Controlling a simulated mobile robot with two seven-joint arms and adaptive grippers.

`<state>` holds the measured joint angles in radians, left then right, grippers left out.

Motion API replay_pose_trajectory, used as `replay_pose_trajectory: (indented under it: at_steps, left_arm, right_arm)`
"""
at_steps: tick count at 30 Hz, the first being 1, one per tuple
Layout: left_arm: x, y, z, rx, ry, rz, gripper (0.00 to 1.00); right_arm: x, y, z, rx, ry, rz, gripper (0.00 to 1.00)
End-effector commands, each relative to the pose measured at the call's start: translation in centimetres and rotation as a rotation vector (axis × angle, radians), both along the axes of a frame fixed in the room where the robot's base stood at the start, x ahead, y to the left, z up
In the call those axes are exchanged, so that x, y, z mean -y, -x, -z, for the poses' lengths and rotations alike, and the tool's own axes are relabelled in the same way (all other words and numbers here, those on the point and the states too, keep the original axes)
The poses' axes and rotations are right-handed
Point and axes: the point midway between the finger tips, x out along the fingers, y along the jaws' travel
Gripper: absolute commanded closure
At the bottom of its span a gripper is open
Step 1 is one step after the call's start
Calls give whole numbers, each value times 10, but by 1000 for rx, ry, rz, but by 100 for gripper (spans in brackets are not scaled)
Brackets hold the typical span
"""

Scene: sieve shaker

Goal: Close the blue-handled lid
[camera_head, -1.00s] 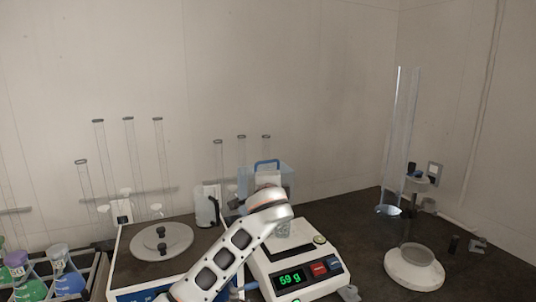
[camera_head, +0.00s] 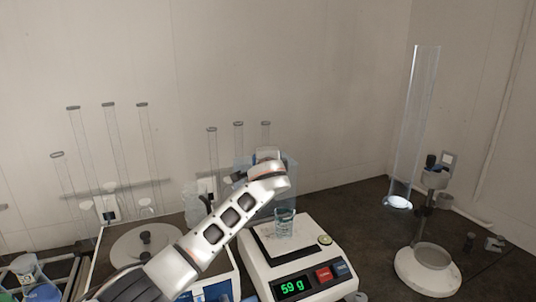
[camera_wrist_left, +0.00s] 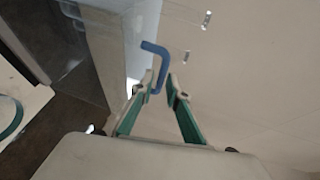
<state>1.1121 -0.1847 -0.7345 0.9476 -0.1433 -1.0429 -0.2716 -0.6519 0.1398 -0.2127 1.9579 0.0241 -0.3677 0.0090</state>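The blue handle (camera_wrist_left: 158,62) is a bent bar in the left wrist view, on a clear lid or panel (camera_wrist_left: 112,58). In the head view, part of a clear bluish box (camera_head: 291,172) shows behind my left arm; its handle is hidden there. My left gripper (camera_wrist_left: 160,82) has its two teal fingers apart, with the handle's near end between the tips. Whether either finger touches it is unclear. In the head view this gripper (camera_head: 267,155) is mostly hidden by its wrist. How far the lid is open cannot be told. My right gripper is not in view.
A scale (camera_head: 300,282) reading 59 g, with a glass beaker (camera_head: 284,226) on it, stands in front of the box. A white device with a round plate (camera_head: 128,246) is at left. A tall clear tube (camera_head: 417,120) and a white round stand (camera_head: 428,272) are at right.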

Motion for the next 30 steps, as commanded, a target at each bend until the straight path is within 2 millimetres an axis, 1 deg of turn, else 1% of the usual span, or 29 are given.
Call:
replay_pose_trajectory:
  at_steps: [3,9,15,23,24,25,26,30]
  left_arm:
    - [1,-11,1,1,-4,0,85]
    - [1,-23,4,0,-1,0,85]
    - [0,-28,5,0,-1,0,85]
    - [0,-28,5,0,0,0,85]
    - [0,-28,5,0,0,0,90]
    - [0,-28,5,0,0,0,98]
    - [0,-28,5,0,0,0,100]
    - [0,-28,5,0,0,0,100]
  right_arm:
    - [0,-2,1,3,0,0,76]
    - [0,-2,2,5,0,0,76]
    - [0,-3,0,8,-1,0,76]
    - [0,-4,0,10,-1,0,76]
    - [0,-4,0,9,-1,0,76]
    - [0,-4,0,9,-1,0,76]
    - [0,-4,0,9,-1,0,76]
    - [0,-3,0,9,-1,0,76]
